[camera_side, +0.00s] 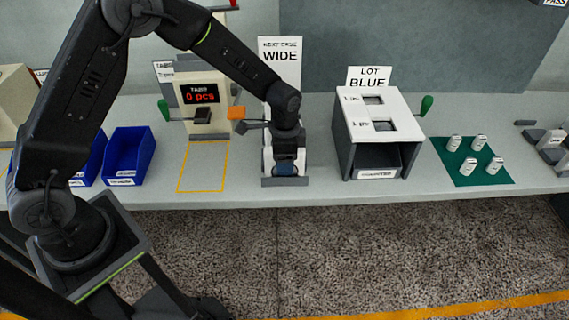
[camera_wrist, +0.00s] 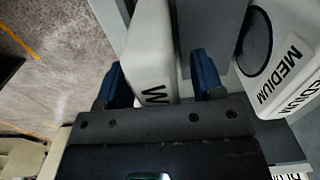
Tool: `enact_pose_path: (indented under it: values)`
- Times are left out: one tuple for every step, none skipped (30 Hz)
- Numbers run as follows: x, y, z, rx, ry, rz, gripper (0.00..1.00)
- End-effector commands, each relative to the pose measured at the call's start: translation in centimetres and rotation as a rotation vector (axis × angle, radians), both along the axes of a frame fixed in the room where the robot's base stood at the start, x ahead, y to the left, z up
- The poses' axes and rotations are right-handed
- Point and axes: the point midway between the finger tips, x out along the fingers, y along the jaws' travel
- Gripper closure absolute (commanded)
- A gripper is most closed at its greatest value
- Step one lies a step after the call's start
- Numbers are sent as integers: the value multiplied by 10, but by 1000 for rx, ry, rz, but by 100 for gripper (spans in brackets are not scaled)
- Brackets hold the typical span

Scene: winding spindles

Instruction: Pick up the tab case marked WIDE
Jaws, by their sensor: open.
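A white case with a black letter W (camera_wrist: 150,50) lies between the two blue fingers of my gripper (camera_wrist: 158,72) in the wrist view. The rest of its marking is hidden by the gripper body. The fingers are open, one on each side of the case, with a gap visible on the right side. A second white case marked MEDIUM (camera_wrist: 287,50) is to the right, outside the fingers. In the side view my gripper (camera_side: 287,168) is low over the grey case holder (camera_side: 285,182) and hides most of what stands in it.
A sign reading NEXT CASE WIDE (camera_side: 280,55) stands behind the holder. A counter reading 0 pcs (camera_side: 200,92) is to the left, with blue bins (camera_side: 130,155) beyond. A white-topped box (camera_side: 378,115) is close on the right. A green mat (camera_side: 472,160) holds several white cylinders.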

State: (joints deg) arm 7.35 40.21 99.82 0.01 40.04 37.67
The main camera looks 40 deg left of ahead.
Motion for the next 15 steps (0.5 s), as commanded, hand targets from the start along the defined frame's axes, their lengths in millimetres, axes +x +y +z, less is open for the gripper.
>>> enact_pose_path:
  values:
    - [0, 0, -2, 0, 0, 0, 38]
    - [0, 0, -3, 0, -1, 0, 38]
    - [0, 0, -3, 0, -1, 0, 38]
    - [0, 0, -3, -1, -2, 0, 38]
    - [0, 0, -3, -1, -2, 0, 38]
    - [0, 0, -3, -1, -2, 0, 38]
    - [0, 0, -3, 0, -1, 0, 38]
    - [0, 0, -3, 0, -1, 0, 39]
    - [0, 0, -3, 0, -1, 0, 43]
    - [0, 0, -3, 0, -1, 0, 46]
    - [0, 0, -3, 0, -1, 0, 49]
    - [0, 0, -3, 0, -1, 0, 53]
    - [0, 0, -3, 0, -1, 0, 56]
    - [0, 0, -3, 0, -1, 0, 58]
    - [0, 0, -3, 0, -1, 0, 62]
